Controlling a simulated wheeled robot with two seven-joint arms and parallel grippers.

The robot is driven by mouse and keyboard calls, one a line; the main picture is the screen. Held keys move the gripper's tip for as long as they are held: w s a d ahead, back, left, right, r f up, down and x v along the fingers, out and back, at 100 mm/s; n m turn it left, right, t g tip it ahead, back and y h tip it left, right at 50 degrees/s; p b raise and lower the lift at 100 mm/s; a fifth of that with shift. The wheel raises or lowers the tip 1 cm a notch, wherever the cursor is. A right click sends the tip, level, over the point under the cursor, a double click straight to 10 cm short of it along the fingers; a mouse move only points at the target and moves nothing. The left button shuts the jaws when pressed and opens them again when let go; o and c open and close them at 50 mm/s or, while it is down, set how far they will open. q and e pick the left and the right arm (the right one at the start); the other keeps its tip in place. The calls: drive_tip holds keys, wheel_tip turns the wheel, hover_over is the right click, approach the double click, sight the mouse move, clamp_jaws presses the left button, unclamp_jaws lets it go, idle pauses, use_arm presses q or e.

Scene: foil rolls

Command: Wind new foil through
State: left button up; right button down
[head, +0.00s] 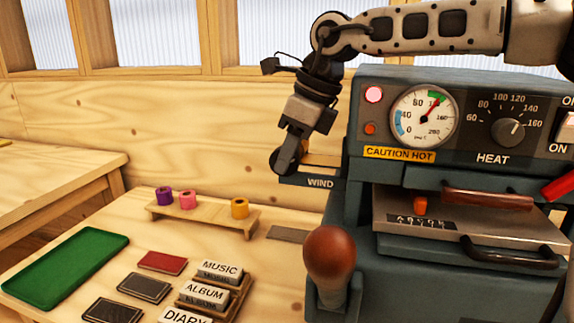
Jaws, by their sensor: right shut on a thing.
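The grey machine (450,85) stands at the right with a WIND label (320,183) on its left side. My right gripper (289,150) reaches down from above, shut on what looks like the dark round winding knob (285,163) beside that label. The gripper partly hides the knob. Purple (164,196), pink (188,201) and gold (240,208) foil rolls stand on a low wooden rack (210,217) on the table. The foil inside the machine cannot be made out. My left gripper is not in view.
A brown-knobbed lever (330,255) rises in front of the machine. Type blocks (207,294) sit in a wooden holder. Dark booklets (140,287), a red one (162,262) and a green tray (65,268) lie at left.

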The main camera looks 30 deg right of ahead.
drive_tip(key=c, duration=1.2)
unclamp_jaws()
drive_tip(key=shift+c, duration=0.2)
drive_tip(key=shift+r, duration=0.1)
drive_tip(key=shift+r, duration=0.25)
wheel_tip(320, 180, up, 3)
drive_tip(key=shift+f, duration=0.1)
drive_tip(key=s+a+r+b, duration=0.2)
drive_tip(key=s+a+r, duration=0.5)
drive_tip(key=s, duration=0.5)
wheel_tip(320, 180, up, 3)
drive_tip(key=shift+a+f, duration=0.2)
